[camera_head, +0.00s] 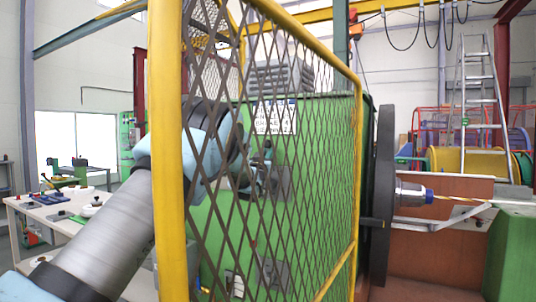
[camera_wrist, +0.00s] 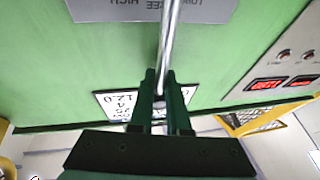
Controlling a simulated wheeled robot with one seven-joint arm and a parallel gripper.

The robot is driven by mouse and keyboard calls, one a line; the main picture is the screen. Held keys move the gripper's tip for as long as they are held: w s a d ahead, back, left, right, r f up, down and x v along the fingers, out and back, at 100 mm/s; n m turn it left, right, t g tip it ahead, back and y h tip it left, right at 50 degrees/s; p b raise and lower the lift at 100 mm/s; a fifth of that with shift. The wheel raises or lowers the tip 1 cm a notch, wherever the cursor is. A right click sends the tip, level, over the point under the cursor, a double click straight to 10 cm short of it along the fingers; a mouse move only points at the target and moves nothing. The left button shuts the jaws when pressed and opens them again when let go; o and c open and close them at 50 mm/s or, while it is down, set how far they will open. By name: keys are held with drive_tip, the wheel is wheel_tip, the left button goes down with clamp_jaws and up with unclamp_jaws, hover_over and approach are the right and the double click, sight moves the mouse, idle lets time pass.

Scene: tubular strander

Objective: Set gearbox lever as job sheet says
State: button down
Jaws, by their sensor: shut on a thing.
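In the wrist view, my gripper (camera_wrist: 162,78) has its dark green fingers closed around a slim metal lever (camera_wrist: 170,40). The lever runs from the top edge down between the fingers. The lever's pivot is not seen. A white sheet with black figures (camera_wrist: 112,104), partly hidden by the fingers, is on the green housing. In the head view, white sheets (camera_head: 275,118) show on the green gearbox housing (camera_head: 312,160) behind the mesh; the lever cannot be made out.
A yellow-framed mesh guard (camera_head: 357,130) stands between the head camera and the housing. A panel with red displays (camera_wrist: 268,85) is at right in the wrist view. A large dark wheel (camera_head: 381,190) stands right of the guard. A workbench (camera_head: 30,212) is at left.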

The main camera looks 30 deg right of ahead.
drive_tip(key=w+a+f+n+t+y+b, duration=0.1)
drive_tip(key=w+a+n+y+b, duration=0.2)
drive_tip(key=w+n+b, duration=0.2)
drive_tip(key=shift+w+f+n+y+b, duration=0.15)
drive_tip(key=shift+f+n+y+b, duration=0.3)
drive_tip(key=shift+n, duration=0.95)
drive_tip(key=c, duration=0.9)
unclamp_jaws()
drive_tip(key=b+v, duration=0.4)
drive_tip(key=v, duration=0.6)
drive_tip(key=shift+s+a+f+b, duration=0.2)
drive_tip(key=shift+s+b, duration=0.05)
drive_tip(key=shift+b, duration=0.15)
